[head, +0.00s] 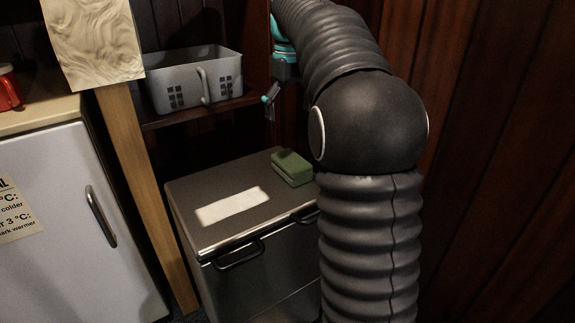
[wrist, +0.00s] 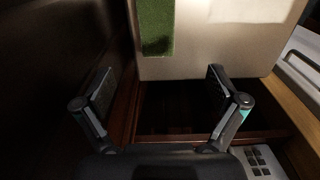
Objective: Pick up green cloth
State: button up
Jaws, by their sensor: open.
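The green cloth (head: 292,167) is a folded, block-like green piece lying on the back right of a grey metal cabinet's top (head: 185,190). In the wrist view the green cloth (wrist: 156,28) shows at the top, cut off by the frame edge, on the pale cabinet top (wrist: 205,55). My gripper (wrist: 161,88) is open and empty, its two fingers spread apart. The fingers lie below the cloth in that view, apart from it, over a dark gap beside the cabinet's edge. In the head view my gripper (head: 270,99) is small, above and behind the cabinet, partly hidden by my arm.
A grey basket (head: 190,85) sits on a dark shelf (head: 200,112) behind the cabinet. A wooden post (head: 140,185) and a white fridge (head: 75,220) stand to the left. A dark panelled wall (head: 490,150) is close on the right. A bright patch (head: 232,205) lies on the cabinet top.

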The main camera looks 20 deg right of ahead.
jog(key=b, duration=0.2)
send_over(292, 159)
jog(key=f, duration=0.8)
jog(key=shift+w+a+f, duration=0.2)
jog(key=shift+f, duration=0.05)
jog(key=shift+s+d+f+b, duration=0.1)
jog(key=shift+f+b, duration=0.15)
jog(key=shift+f, duration=1.1)
jog(key=shift+s+d+f+b, duration=0.1)
jog(key=shift+f+b, duration=0.15)
jog(key=shift+f, duration=1.05)
jog(key=c, duration=1.2)
